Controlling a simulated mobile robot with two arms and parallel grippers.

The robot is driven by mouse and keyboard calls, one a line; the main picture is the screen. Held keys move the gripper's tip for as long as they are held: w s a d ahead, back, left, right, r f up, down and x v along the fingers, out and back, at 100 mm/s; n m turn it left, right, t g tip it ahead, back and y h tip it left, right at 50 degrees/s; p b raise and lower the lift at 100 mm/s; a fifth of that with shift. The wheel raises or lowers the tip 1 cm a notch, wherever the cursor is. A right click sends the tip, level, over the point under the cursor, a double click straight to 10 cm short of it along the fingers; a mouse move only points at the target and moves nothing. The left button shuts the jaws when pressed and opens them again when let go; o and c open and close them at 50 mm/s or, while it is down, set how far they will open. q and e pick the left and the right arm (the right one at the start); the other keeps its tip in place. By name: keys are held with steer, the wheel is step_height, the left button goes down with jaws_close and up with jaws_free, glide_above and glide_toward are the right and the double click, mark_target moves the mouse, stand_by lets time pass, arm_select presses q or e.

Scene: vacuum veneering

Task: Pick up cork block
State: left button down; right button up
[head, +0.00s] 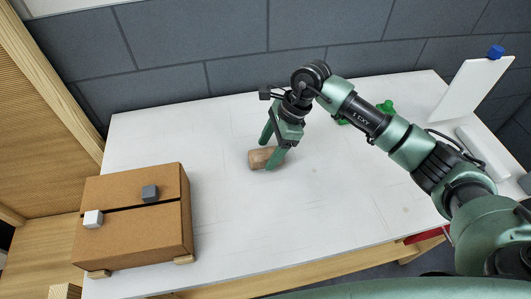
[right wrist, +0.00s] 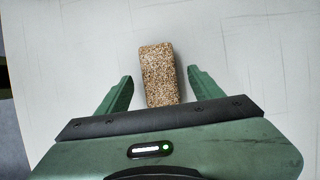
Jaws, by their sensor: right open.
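The cork block (head: 258,159) is a small brown speckled block lying on the white table. In the right wrist view the cork block (right wrist: 159,72) lies lengthwise between the two fingers, with a gap on each side. My right gripper (head: 269,153) is open and reaches down over the block from the upper right. Its green fingers (right wrist: 160,90) also show in the right wrist view, one on each side of the block and apart from it. In the head view a finger hides part of the block's right end. My left gripper is not in view.
A cardboard box (head: 140,225) with a grey cube (head: 150,193) and a white cube (head: 93,218) on it stands at the left of the white table (head: 300,220). Green items (head: 385,107) lie behind my right arm. A white panel (head: 470,92) stands at the right. The table's middle front is clear.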

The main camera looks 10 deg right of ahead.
mark_target(265, 153)
steer(key=shift+x, duration=1.15)
jaws_close()
steer(key=shift+r, duration=0.1)
step_height(265, 153, up, 20)
steer(key=b, duration=0.3)
steer(key=shift+b, duration=0.35)
